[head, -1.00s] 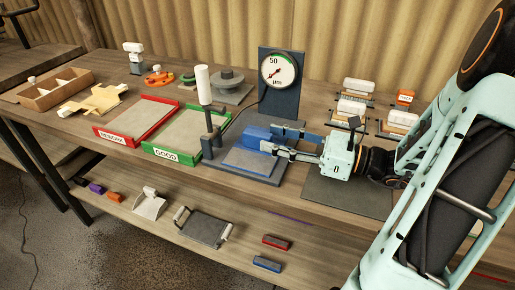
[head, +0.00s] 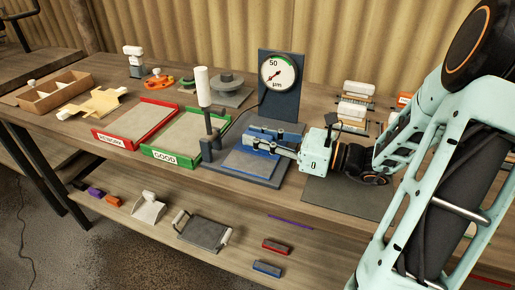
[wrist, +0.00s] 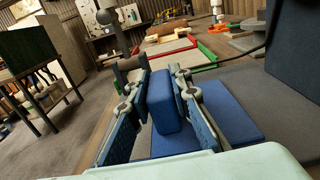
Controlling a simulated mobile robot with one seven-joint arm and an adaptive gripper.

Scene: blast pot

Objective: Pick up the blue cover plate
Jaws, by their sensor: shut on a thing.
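The blue cover plate (head: 245,163) lies flat on the dark base of the gauge stand. In the wrist view its flat part (wrist: 235,128) spreads below and to the right of my fingers. A raised blue block (wrist: 160,100) stands upright over it, and it looks like the plate's grip; I cannot see clearly where they join. My gripper (head: 270,142) reaches in from the right, and its two fingers (wrist: 158,95) are shut on the block, one on each side. In the head view my fingers hide most of the block.
A dial gauge (head: 279,72) stands behind the plate. A post with a white top (head: 203,86) stands just left of it. The green GOOD tray (head: 187,140) and red REWORK tray (head: 135,122) lie further left, both empty. White-handled parts (head: 352,113) sit behind my wrist.

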